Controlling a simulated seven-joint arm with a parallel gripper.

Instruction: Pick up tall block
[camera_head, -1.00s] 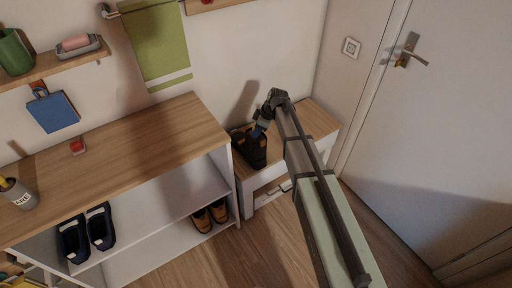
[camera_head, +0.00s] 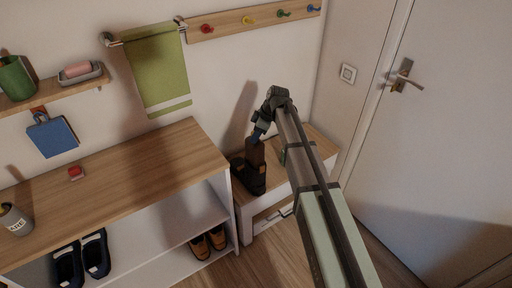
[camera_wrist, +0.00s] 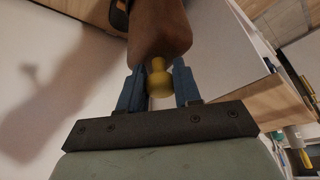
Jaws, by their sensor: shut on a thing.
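A tall brown block (camera_head: 256,153) with a rounded yellow knob (camera_wrist: 160,82) is held by my gripper (camera_head: 259,133). In the wrist view the brown body (camera_wrist: 160,28) fills the top middle, and the two blue fingers of my gripper (camera_wrist: 159,88) are shut on either side of the knob. In the head view the block hangs below my gripper, just above and partly behind a dark boot-like thing (camera_head: 247,177). Whether the block's lower end is clear of it is hidden.
The dark thing stands on a small wood-topped bench (camera_head: 316,147) beside a wooden shelf unit (camera_head: 130,160) holding shoes. A door (camera_head: 435,140) is at the right. A green towel (camera_head: 158,65) and a peg rail (camera_head: 230,25) are on the wall.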

